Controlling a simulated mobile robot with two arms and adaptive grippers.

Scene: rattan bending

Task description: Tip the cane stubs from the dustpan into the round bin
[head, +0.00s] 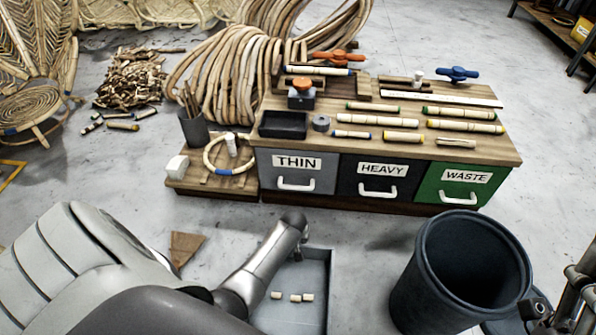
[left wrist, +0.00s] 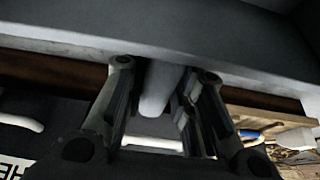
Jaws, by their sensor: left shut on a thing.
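The grey dustpan (head: 318,268) is at the bottom centre of the head view, partly hidden by my left arm. In the left wrist view my left gripper (left wrist: 155,100) is shut around the dustpan's grey handle (left wrist: 158,88), with the pan (left wrist: 180,35) across the top. I cannot tell whether the pan is clear of the floor. The dark round bin (head: 412,285) stands upright to the right of the dustpan, apart from it; its inside is dark. My right gripper (head: 560,312) is partly in view at the lower right edge, beside the bin.
A low wooden bench (head: 360,98) with THIN, HEAVY and WASTE drawers stands beyond the dustpan and bin, holding cane pieces and tools. A brown triangular scrap (head: 186,247) lies on the floor at left. Open floor separates bench and bin.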

